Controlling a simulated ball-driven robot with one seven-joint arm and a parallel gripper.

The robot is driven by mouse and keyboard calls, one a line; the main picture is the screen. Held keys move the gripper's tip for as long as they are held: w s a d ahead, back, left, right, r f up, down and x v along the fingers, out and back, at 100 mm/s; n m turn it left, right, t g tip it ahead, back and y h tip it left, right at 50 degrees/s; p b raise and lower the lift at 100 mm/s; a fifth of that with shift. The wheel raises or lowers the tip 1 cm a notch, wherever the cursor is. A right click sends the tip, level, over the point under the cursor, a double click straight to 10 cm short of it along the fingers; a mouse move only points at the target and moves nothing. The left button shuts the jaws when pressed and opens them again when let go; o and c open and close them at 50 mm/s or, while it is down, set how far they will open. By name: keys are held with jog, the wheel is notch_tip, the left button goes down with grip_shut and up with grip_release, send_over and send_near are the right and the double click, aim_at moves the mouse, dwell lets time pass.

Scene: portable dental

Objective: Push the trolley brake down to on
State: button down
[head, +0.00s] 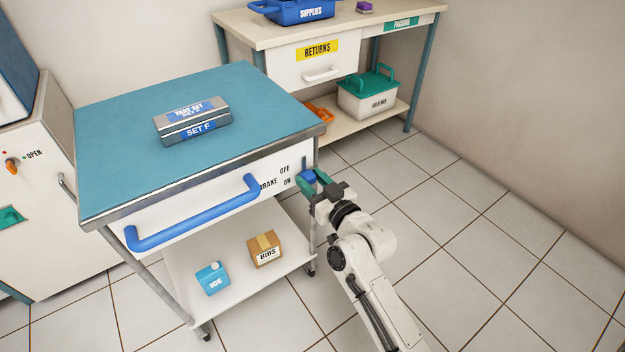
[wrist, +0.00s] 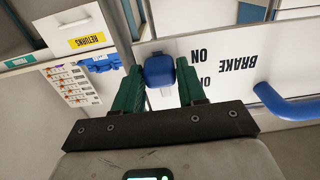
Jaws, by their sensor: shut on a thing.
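The trolley (head: 255,95) has a blue top and a white front panel marked BRAKE, with OFF above ON, at its right end. The blue brake knob (head: 308,176) sits beside these words, with a dark slot showing above it. My gripper (head: 313,181) is shut on the knob. In the wrist view, where the lettering is upside down, the brake knob (wrist: 160,70) is between the green fingers of my gripper (wrist: 160,82). The knob is near the ON and OFF marks; its exact position in the slot is hard to tell.
A blue handle (head: 195,215) runs along the trolley front. A SET F case (head: 192,122) lies on top; an ICE box (head: 212,278) and BIBS box (head: 265,249) stand on the lower shelf. A bench (head: 345,35) is behind. The floor at right is clear.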

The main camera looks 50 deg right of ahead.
jog(key=shift+f, duration=0.4)
jog(key=c, duration=1)
grip_release()
jog(key=shift+o, duration=1.4)
jog(key=shift+r, duration=0.1)
jog(key=v, duration=1.1)
jog(key=shift+p, duration=0.4)
